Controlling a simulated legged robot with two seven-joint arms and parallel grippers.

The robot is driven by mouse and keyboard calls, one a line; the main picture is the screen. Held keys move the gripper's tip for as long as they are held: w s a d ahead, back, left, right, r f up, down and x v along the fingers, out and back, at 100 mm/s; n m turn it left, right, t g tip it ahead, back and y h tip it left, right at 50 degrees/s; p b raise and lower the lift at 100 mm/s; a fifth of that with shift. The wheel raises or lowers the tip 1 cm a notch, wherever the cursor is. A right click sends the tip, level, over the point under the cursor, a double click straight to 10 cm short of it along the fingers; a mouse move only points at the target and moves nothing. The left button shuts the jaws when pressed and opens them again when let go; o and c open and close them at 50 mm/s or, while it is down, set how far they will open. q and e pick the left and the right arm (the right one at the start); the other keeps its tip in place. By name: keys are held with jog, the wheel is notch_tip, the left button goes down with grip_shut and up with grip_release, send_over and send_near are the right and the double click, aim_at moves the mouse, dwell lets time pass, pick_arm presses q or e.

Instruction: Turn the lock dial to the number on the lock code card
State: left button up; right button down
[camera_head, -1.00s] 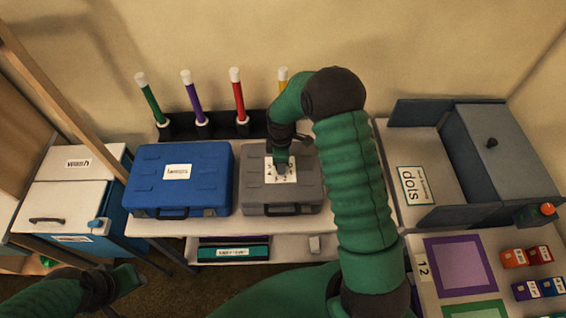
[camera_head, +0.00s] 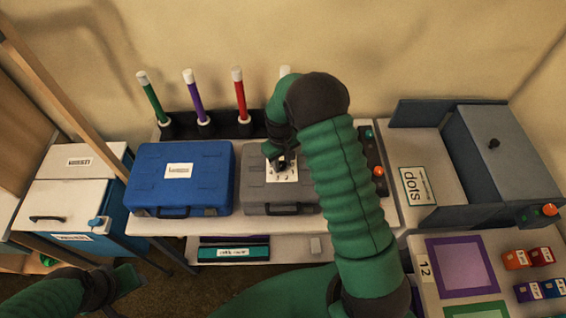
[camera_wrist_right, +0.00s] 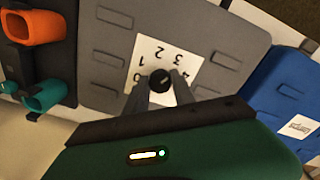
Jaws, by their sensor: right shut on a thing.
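The lock dial (camera_wrist_right: 159,84) is a small black knob on a white number plate (camera_wrist_right: 178,57) on the grey case. My right gripper (camera_wrist_right: 161,92) is shut on the dial, one finger on each side. In the head view my right gripper (camera_head: 280,163) hides the dial and part of the plate. My left gripper (camera_head: 128,280) is low at the left, away from the cases; its jaw state is unclear.
A blue case (camera_head: 180,195) stands left of the grey case (camera_head: 252,190). Coloured sticks stand in a black rack (camera_head: 215,128) behind. Orange and teal knobs (camera_wrist_right: 35,27) are beside the grey case.

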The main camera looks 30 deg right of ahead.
jog(key=m, duration=0.4)
jog(key=shift+w+r+m, duration=0.15)
jog(key=shift+w+m, duration=0.15)
jog(key=shift+w, duration=0.05)
jog(key=m, duration=0.3)
jog(key=shift+m, duration=0.3)
jog(key=m+p, duration=0.1)
jog(key=m, duration=0.3)
jog(key=shift+m, duration=0.3)
jog(key=shift+m+p, duration=0.3)
jog(key=shift+m, duration=1.9)
jog(key=c, duration=1.4)
grip_release()
jog(key=shift+o, duration=1.7)
jog(key=shift+d+f, duration=0.15)
jog(key=shift+f, duration=0.05)
